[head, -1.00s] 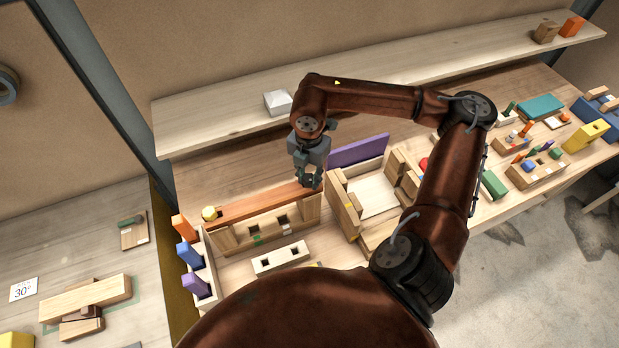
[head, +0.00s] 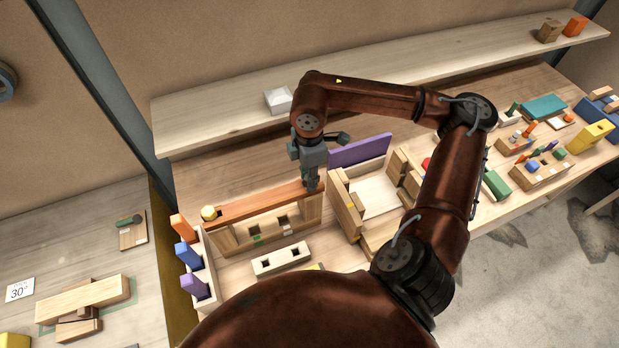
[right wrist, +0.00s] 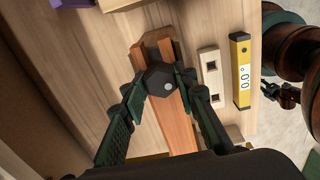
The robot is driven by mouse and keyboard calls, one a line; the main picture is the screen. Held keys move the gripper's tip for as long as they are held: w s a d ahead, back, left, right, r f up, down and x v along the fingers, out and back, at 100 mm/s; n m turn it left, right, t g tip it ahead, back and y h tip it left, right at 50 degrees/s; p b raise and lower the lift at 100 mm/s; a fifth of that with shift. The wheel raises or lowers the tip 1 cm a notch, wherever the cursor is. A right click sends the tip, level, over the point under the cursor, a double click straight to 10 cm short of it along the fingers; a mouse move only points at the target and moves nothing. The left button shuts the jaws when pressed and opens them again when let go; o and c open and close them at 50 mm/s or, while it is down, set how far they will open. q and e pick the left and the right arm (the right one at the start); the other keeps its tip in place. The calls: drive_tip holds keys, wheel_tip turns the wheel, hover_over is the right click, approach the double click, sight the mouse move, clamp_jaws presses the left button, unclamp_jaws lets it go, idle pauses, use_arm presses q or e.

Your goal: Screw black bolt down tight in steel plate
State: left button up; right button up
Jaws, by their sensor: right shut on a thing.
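The black bolt shows its dark hexagonal head (right wrist: 160,82) in the right wrist view, above the end of a reddish wooden bar (right wrist: 178,125). My right gripper (right wrist: 159,90) is shut on this head, one fingertip on each side. In the head view my right gripper (head: 312,184) points down at the right end of the same bar (head: 262,202). The bolt's shank is hidden under its head, and I cannot make out a steel plate or how deep the bolt sits.
A white block with square holes (head: 281,258) lies in front of the bar. A yellow level (right wrist: 241,72) reading 0.0° lies beyond that block in the wrist view. A wooden tray (head: 349,205) and purple panel (head: 360,150) stand close to the right of my gripper.

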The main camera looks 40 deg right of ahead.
drive_tip(key=shift+s+f, duration=0.2)
drive_tip(key=shift+f, duration=0.4)
drive_tip(key=shift+o, duration=0.4)
drive_tip(key=shift+f+m, duration=0.15)
drive_tip(key=shift+m, duration=0.85)
drive_tip(key=shift+o, duration=1.1)
drive_tip(key=shift+a+r+m+p, duration=0.1)
drive_tip(key=shift+r+m+p, duration=0.3)
drive_tip(key=shift+m+p, duration=0.5)
drive_tip(key=shift+o, duration=0.3)
drive_tip(key=shift+f+p, duration=0.1)
drive_tip(key=shift+p, duration=0.4)
drive_tip(key=shift+o, duration=0.4)
drive_tip(key=shift+w+f, duration=0.15)
drive_tip(key=shift+f, duration=0.15)
drive_tip(key=o, duration=1.1)
drive_tip(key=shift+w+d, duration=0.2)
drive_tip(key=shift+d, duration=0.05)
drive_tip(key=shift+c, duration=0.2)
drive_tip(key=shift+o, duration=1.2)
drive_tip(key=shift+r, duration=0.1)
